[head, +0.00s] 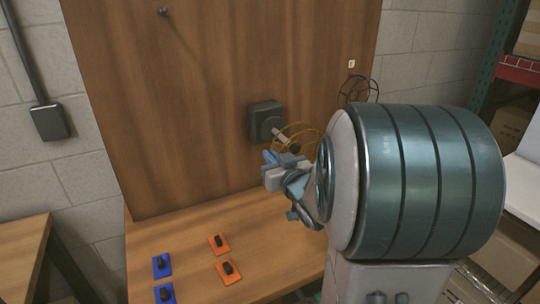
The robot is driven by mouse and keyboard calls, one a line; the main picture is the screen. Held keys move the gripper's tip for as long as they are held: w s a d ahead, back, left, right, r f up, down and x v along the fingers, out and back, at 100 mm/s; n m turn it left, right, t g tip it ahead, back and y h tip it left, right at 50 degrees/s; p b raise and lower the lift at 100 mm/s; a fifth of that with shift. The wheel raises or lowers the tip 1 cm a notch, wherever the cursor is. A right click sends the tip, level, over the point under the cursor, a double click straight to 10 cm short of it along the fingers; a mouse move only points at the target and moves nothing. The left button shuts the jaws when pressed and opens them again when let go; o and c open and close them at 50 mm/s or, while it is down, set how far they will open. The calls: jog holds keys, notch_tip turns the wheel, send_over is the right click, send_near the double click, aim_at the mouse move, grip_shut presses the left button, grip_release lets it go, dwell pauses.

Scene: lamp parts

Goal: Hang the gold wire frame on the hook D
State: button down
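The gold wire frame (297,128) shows as thin curved wires in front of the wooden backboard, just right of a black wall box. My arm hides its right part. My gripper (272,160) is just below and left of these wires, pointing left. I cannot tell whether its fingers touch the frame or how far apart they are. A small white label (351,63) is on the backboard at the upper right; its letter is too small to read. A dark wire frame (358,91) is below that label, partly behind my arm. Hook D cannot be identified.
The black wall box (264,119) carries a pale stub (281,134). A small knob (163,11) is at the upper left of the board. Orange plates (219,244) and blue plates (162,265) with black parts lie on the bench (190,232). Board left of the box is clear.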

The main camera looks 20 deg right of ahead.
jog(key=shift+s+b, duration=0.5)
jog(key=shift+s, duration=1.45)
dwell(1.7)
